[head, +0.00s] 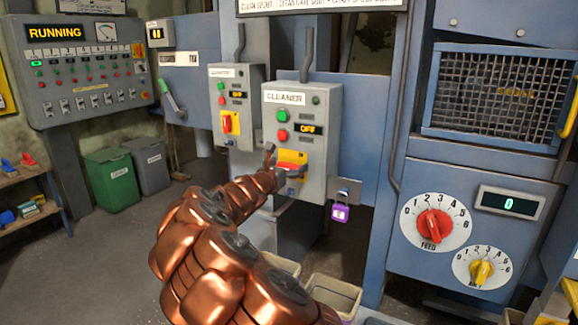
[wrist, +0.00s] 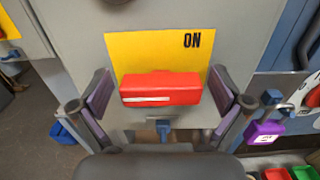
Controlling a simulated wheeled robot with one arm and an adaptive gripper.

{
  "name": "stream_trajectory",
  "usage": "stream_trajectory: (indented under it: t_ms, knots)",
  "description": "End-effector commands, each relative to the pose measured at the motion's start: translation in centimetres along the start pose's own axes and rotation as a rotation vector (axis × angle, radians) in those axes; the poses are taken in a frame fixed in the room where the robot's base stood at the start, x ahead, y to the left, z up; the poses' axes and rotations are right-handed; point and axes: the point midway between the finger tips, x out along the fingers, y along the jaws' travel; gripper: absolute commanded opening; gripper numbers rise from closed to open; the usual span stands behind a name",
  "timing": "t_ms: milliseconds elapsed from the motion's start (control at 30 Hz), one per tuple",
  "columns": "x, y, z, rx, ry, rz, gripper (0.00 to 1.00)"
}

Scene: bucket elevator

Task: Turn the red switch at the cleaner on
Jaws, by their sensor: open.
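The grey cleaner box (head: 316,150) is in the middle of the head view, with a green button, a red button and a small display that appears to read OFF. Below these, the red switch (head: 291,167) sits on a yellow plate (head: 299,156), partly hidden by my gripper (head: 279,168). In the wrist view the red switch (wrist: 160,88) lies horizontal, with a white mark on its left half. ON is printed at the yellow plate's upper right. My open gripper (wrist: 160,93) has one finger on each side of the switch, with gaps between.
A similar box (head: 232,90) with a red switch stands to the left. A purple padlock (head: 340,213) hangs at the lower right of the cleaner box. Open bins (head: 334,291) stand below. A panel with red (head: 435,224) and yellow knobs (head: 481,271) is to the right.

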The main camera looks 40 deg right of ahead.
Motion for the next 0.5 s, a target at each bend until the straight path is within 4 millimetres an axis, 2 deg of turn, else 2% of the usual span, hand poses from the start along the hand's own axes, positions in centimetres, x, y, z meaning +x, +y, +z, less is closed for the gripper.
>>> stream_trajectory:
  t_ms: [200, 500]
  knots:
    - [0.02, -0.01, -0.01, 0.000, 0.000, 0.000, 1.00]
    - [0.00, -0.01, -0.03, 0.000, 0.000, 0.000, 0.70]
